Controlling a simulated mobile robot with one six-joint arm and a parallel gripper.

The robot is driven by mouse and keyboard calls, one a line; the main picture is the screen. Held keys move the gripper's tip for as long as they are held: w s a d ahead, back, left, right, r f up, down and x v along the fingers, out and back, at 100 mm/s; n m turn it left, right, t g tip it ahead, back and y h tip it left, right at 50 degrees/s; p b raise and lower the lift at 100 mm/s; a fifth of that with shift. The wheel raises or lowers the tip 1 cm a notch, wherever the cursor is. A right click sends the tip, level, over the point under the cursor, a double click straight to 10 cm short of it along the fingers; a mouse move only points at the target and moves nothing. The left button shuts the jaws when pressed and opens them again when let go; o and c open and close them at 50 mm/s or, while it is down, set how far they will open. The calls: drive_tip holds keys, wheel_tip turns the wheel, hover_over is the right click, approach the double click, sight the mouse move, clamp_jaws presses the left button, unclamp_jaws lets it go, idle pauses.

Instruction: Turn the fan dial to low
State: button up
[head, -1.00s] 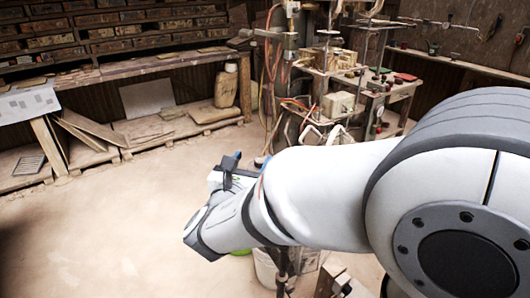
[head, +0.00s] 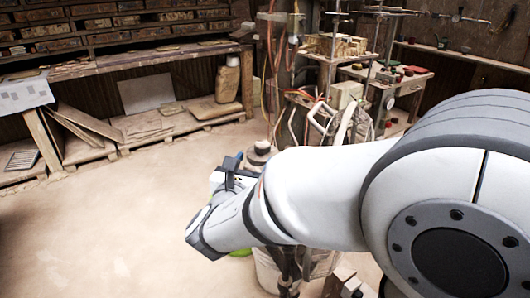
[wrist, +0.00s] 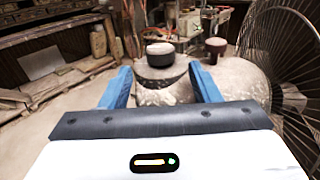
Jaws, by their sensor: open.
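In the wrist view my gripper (wrist: 163,82) is open and empty, with one blue finger on each side. Between and beyond the fingertips is a round knob (wrist: 160,50) with a pale top and dark side, on a dusty grey housing (wrist: 165,72). A smaller dark knob (wrist: 216,47) stands to its right. The wire fan cage (wrist: 282,50) fills the right side. I cannot read any dial marking. In the head view my gripper (head: 230,165) is partly hidden by my wrist, and a pale-topped knob (head: 262,147) shows just beyond it.
A cluttered bench (head: 345,65) with hoses and rods stands behind. A low shelf (head: 180,127) with a sack and boards runs along the back left. A pale bucket (head: 268,272) is below my arm. The floor (head: 110,220) at left is clear.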

sight(262, 143)
drive_tip(key=x, duration=0.7)
drive_tip(key=shift+w, duration=0.25)
drive_tip(key=shift+c, duration=0.6)
drive_tip(key=c, duration=0.9)
drive_tip(key=shift+o, duration=0.2)
drive_tip(key=m+g+h+p, duration=0.1)
drive_tip(key=m+g+h, duration=0.1)
drive_tip(key=h, duration=0.1)
drive_tip(key=m+g+h+p, duration=0.2)
drive_tip(key=m+h, duration=0.1)
drive_tip(key=h, duration=0.1)
drive_tip(key=shift+r, duration=0.1)
drive_tip(key=shift+m+g+h+p, duration=1.7)
drive_tip(key=shift+m+g, duration=0.1)
drive_tip(key=shift+g, duration=0.3)
